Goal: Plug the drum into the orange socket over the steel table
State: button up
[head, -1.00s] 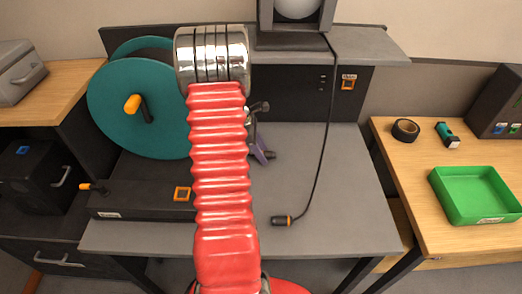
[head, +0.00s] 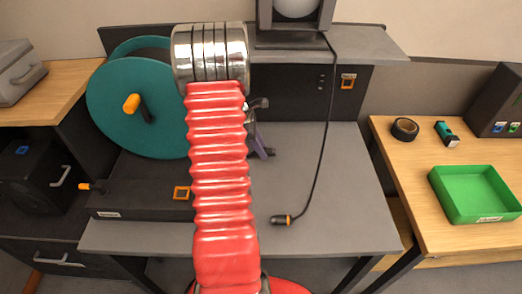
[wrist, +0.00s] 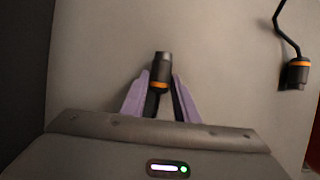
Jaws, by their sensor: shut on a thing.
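The teal drum (head: 130,110) stands on a dark base box at the left of the grey steel table (head: 330,190). My gripper (wrist: 160,84), with purple fingers, is shut on a black plug with an orange ring (wrist: 161,64). The plug's dark end points away from the gripper. The fingers (head: 264,145) show in the head view beside my red arm, over the table; the held plug is not clear there, and its cable cannot be traced. An orange-framed socket (head: 348,81) is on the dark panel behind the table, right of my gripper. Another orange-framed socket (head: 181,193) is on the base box.
A second orange-ringed plug (head: 281,220) lies on the table, its black cable running up to a lamp-like unit (head: 296,15); it also shows in the wrist view (wrist: 297,74). A green tray (head: 470,193) and black tape (head: 405,129) sit on the right wooden table.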

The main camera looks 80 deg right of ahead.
aim_at(267, 148)
jog(key=shift+r, duration=1.9)
jog(key=shift+s, duration=0.2)
